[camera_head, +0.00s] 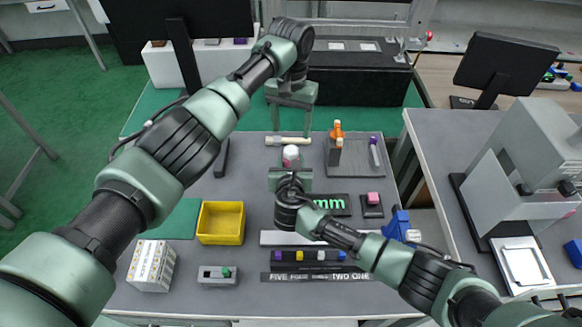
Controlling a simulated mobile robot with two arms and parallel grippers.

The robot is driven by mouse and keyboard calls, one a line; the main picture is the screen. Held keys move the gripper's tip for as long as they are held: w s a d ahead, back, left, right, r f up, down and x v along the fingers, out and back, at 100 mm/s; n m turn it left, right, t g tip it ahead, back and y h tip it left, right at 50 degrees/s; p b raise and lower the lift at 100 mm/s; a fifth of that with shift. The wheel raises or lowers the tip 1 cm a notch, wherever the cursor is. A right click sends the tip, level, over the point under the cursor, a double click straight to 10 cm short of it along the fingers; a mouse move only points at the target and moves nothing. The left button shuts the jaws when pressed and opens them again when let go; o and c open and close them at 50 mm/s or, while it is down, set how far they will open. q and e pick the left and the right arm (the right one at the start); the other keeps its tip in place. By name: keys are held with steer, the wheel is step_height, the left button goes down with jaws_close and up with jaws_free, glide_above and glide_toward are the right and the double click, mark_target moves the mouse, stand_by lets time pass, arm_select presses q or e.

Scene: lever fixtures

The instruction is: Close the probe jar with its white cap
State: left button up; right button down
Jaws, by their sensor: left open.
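A small white-topped, pinkish object (290,153), which looks like the jar, stands near the back middle of the grey table. Its lower part is hidden by my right gripper (290,172), which is directly in front of it; the fingers are too covered to judge. I cannot tell whether its white top is the cap or whether it sits fully on. My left gripper (291,124) is open, fingers pointing down, just behind that object. A pale stick-like item (288,141) lies between the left fingertips and the white-topped object.
A grey tray (357,174) with orange-topped bottles (337,139) and a purple-topped tube (374,152) is to the right. A yellow bin (221,222), a grey switch box (217,274), a black strip with coloured knobs (305,256) and a blue fixture (397,224) stand nearer.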

mark_target(291, 150)
arm_select(q)
steer(key=n, duration=1.6)
steer(key=shift+n, duration=0.3)
steer(key=n, duration=0.5)
steer(key=shift+f, duration=0.1)
steer(key=shift+f, duration=3.95)
